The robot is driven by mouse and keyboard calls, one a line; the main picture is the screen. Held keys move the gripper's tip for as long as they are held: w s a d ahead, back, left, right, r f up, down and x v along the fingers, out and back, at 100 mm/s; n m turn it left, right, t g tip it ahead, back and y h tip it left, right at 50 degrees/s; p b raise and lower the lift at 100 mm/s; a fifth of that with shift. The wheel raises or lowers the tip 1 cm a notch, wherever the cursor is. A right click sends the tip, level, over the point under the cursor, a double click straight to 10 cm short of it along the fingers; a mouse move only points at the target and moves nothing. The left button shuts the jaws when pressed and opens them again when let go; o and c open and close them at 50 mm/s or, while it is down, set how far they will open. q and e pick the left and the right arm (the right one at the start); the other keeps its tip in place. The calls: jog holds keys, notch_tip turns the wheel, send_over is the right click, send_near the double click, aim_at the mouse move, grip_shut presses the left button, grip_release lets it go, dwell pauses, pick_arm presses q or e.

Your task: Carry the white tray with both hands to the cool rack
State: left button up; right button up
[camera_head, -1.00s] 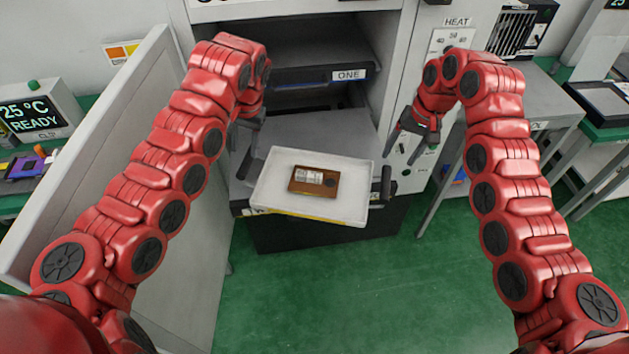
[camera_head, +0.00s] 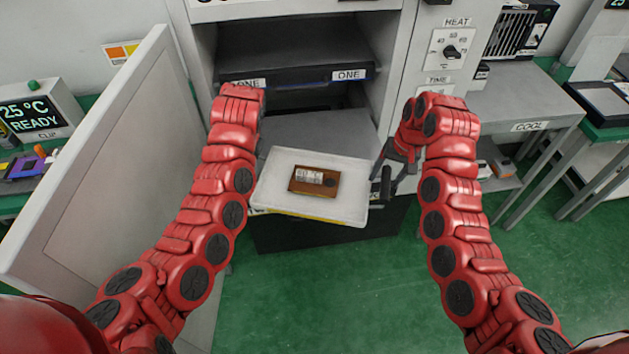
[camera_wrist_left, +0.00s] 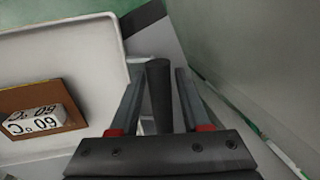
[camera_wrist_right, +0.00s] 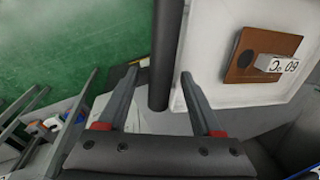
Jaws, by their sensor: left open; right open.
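The white tray (camera_head: 345,165) sits on a pulled-out shelf at the front of the oven, slightly turned. A brown board (camera_head: 314,181) with a white block marked 60 °C lies in it. My right gripper (camera_head: 390,172) is open at the tray's right dark handle (camera_head: 386,185); in the right wrist view this handle (camera_wrist_right: 166,45) stands between its fingers. My left gripper is hidden behind its arm in the head view. In the left wrist view my left gripper (camera_wrist_left: 158,72) is open, its fingers on either side of the left handle (camera_wrist_left: 158,100).
The cool rack (camera_head: 545,110), a grey table labelled COOL, stands right of the oven. The open oven door (camera_head: 100,150) stands on the left. Green floor in front is clear.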

pick_arm(q)
jog(key=shift+c, duration=0.4)
pick_arm(e)
jog(key=shift+c, duration=0.4)
pick_arm(q)
grip_shut()
pick_arm(e)
jog(key=c, duration=0.7)
grip_shut()
